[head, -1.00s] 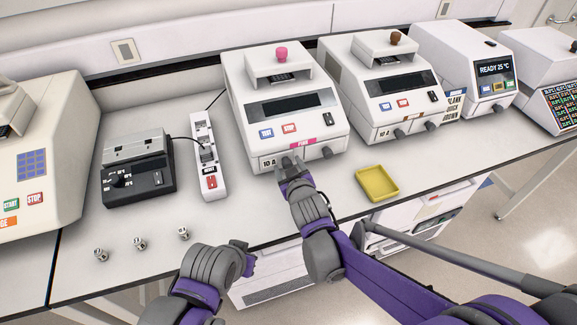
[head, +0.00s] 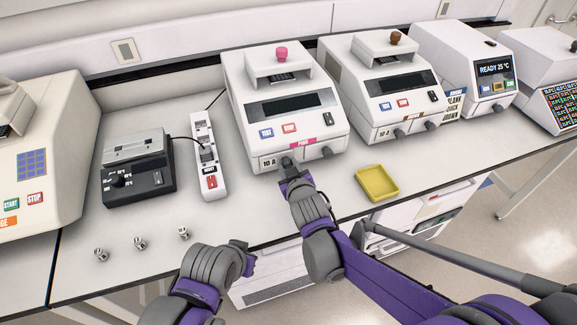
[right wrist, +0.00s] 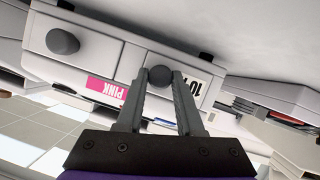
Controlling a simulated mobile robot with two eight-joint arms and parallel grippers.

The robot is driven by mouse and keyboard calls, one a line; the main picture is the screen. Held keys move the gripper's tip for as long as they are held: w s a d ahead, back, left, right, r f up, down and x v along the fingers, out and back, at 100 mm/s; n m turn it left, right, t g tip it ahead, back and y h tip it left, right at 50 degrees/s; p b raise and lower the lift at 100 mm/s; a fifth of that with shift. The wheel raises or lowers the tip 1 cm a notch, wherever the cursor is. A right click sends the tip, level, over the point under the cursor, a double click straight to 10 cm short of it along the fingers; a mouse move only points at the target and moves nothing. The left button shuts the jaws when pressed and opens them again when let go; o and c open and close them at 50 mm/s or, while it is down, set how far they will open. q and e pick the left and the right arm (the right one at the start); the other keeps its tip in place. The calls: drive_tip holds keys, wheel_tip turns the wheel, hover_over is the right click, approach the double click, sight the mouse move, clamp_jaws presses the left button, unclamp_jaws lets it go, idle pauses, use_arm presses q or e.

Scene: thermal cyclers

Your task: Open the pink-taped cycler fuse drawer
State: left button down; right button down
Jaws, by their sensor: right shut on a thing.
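The pink-taped cycler (head: 283,105) is white, with a pink knob on top and a pink label (head: 303,142) low on its front. The label also shows upside down in the right wrist view (right wrist: 107,90). Its fuse drawer front (right wrist: 135,65) carries a dark round knob (right wrist: 160,76) beside a 10 A label (right wrist: 197,88). My right gripper (head: 288,170) is at this knob, its fingers shut on either side of it. I cannot tell whether the drawer stands out from the housing. My left gripper (head: 248,258) is low in front of the bench, jaws unclear.
A similar cycler (head: 383,88) with a brown knob stands to the right. A yellow tray (head: 377,183) lies on the bench to the right of my right gripper. A power strip (head: 210,160), a black device (head: 138,185) and small metal parts (head: 140,243) are left.

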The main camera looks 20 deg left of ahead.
idle(0.9)
drive_tip(key=s+d, duration=0.2)
drive_tip(key=s, duration=0.1)
drive_tip(key=s+d, duration=0.3)
drive_tip(key=s, duration=0.2)
drive_tip(key=shift+s+d+b, duration=0.3)
drive_tip(key=shift+d+b, duration=0.1)
drive_tip(key=shift+s+d, duration=0.25)
drive_tip(key=shift+s, duration=0.1)
drive_tip(key=c, duration=0.5)
unclamp_jaws()
drive_tip(key=shift+c, duration=0.2)
